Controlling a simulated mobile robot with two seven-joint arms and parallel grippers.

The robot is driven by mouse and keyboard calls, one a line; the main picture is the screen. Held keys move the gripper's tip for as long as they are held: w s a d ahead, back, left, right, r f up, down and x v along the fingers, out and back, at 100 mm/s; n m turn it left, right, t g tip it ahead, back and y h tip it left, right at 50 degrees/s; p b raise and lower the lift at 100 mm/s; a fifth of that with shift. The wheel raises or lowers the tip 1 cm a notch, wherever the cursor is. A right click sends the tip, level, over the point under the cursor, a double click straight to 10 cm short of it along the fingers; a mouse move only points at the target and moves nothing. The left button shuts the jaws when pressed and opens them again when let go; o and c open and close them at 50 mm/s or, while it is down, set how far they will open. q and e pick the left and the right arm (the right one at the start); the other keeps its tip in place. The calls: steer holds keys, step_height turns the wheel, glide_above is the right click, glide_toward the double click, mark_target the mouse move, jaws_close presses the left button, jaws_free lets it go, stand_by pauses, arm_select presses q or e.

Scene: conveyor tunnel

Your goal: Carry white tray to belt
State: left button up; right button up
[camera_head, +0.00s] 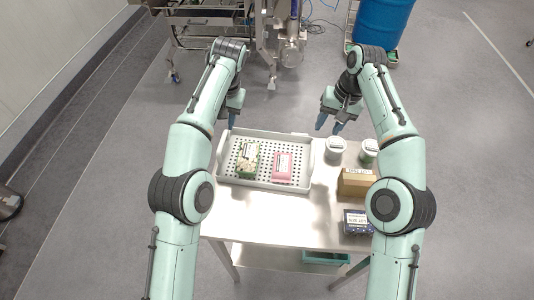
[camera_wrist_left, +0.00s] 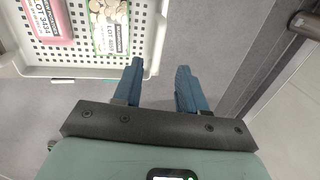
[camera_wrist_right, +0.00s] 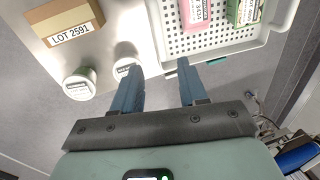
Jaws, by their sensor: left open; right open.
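The white perforated tray (camera_head: 230,178) lies on the left part of a steel table. It holds a pink pack (camera_head: 282,168) and a green-and-white pack (camera_head: 247,160). My left gripper (camera_head: 232,122) is open and empty just beyond the tray's far left corner. In the left wrist view the tray's rim (camera_wrist_left: 100,60) lies beside the open fingers (camera_wrist_left: 158,85), apart from them. My right gripper (camera_head: 329,126) is open above the far edge of the table, to the right of the tray. In the right wrist view the tray (camera_wrist_right: 225,46) is ahead of its fingers (camera_wrist_right: 160,85). No belt can be recognised.
On the table's right side stand two white-lidded tubs (camera_head: 334,149), a cardboard box (camera_head: 356,182) and a dark blue pack (camera_head: 356,222). A teal bin (camera_head: 326,258) sits below. Beyond are a metal machine (camera_head: 270,40) and a blue drum (camera_head: 383,22). Open floor surrounds the table.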

mark_target(220, 145)
arm_select(q)
steer(key=a+f, duration=0.1)
steer(key=f, duration=0.7)
steer(key=a+f, duration=0.1)
steer(key=f, duration=0.4)
steer(key=shift+w+a+f, duration=0.1)
steer(key=shift+w+a, duration=0.05)
steer(key=shift+a, duration=0.15)
arm_select(e)
steer(key=a+f, duration=0.1)
steer(key=f, duration=0.7)
steer(key=a+f, duration=0.1)
steer(key=f, duration=0.4)
steer(key=shift+w+a, duration=0.15)
steer(key=shift+a, duration=0.15)
arm_select(q)
jaws_close()
arm_select(e)
jaws_close()
